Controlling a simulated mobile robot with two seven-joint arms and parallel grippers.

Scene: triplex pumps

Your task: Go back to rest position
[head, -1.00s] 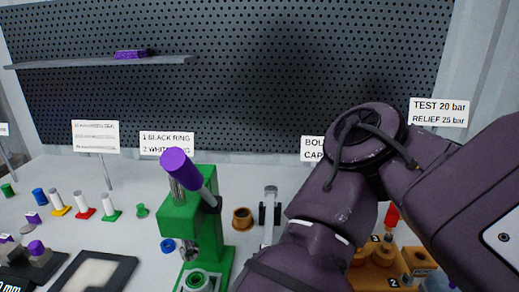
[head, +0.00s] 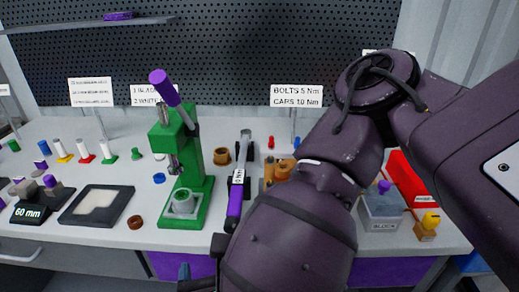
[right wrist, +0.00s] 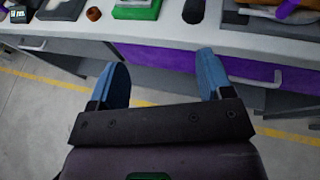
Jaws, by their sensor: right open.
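My right gripper (right wrist: 161,78) is open and empty in the right wrist view, its blue fingers spread wide. It is in front of the bench edge, over the drawers and floor. In the head view my purple right arm reaches across the right half, and only a small blue part of the gripper shows at the bottom edge. My left gripper is not in view. The bench (head: 90,237) carries a green press (head: 186,190) with a purple lever and a torque wrench (head: 238,185) with a purple handle.
A dark tray (head: 70,214) and a brown ring (head: 135,222) lie left of the press. A grey block (head: 381,213), a red box (head: 408,178) and a yellow part (head: 430,222) stand at the right. Free floor (right wrist: 40,130) shows below the drawers.

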